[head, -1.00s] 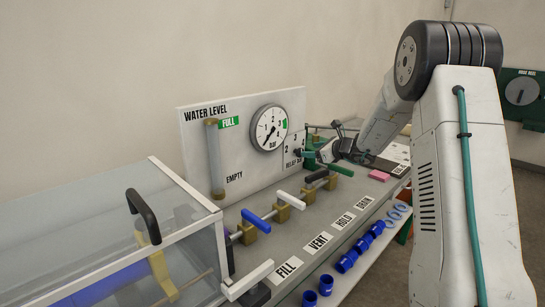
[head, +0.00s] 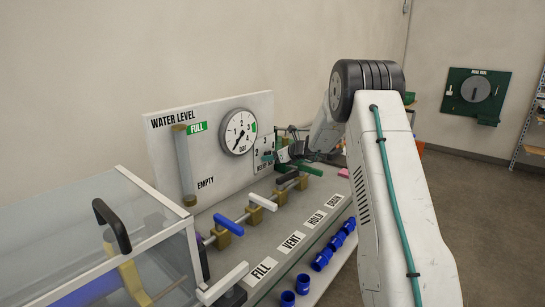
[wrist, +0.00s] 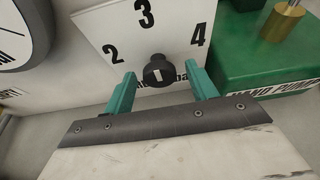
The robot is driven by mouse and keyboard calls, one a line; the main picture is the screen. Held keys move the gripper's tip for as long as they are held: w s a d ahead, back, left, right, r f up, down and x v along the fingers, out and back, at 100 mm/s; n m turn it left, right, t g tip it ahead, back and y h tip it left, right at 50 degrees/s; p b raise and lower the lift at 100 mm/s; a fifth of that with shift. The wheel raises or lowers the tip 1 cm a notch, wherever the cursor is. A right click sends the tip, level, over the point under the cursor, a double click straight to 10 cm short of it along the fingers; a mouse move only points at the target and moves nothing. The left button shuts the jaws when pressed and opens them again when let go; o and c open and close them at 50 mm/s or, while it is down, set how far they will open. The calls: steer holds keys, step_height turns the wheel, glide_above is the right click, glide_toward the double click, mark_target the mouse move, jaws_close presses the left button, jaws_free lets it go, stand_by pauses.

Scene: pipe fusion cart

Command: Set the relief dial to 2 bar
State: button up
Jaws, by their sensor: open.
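The relief dial is a black knob (wrist: 158,71) with a white mark on its face, set on a white scale plate (wrist: 128,25) marked 2, 3 and 4. The mark's exact direction is hard to tell. My gripper (wrist: 161,74) is open, its teal fingers to the left and right of the knob, near it with gaps visible. In the head view my gripper (head: 270,156) is at the scale plate (head: 264,145), and the knob is not clear there. The pressure gauge (head: 238,131) is left of the plate, its needle pointing down-left.
A green hand pump (wrist: 262,60) stands close to the right of the plate. A clear-lidded tank with a black handle (head: 112,225) is at left. Blue pipe pieces (head: 321,262) lie along the front shelf.

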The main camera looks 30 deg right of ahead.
steer(key=c, duration=1)
steer(key=shift+a, duration=0.1)
steer(key=n+t+h, duration=0.1)
steer(key=n, duration=0.1)
steer(key=n+t+h, duration=0.1)
steer(key=n+h, duration=0.1)
steer(key=n, duration=0.1)
steer(key=n+t+h, duration=0.1)
steer(key=n, duration=0.2)
steer(key=shift+s+a+f, duration=0.1)
steer(key=shift+a+f, duration=0.1)
steer(key=shift+a, duration=0.05)
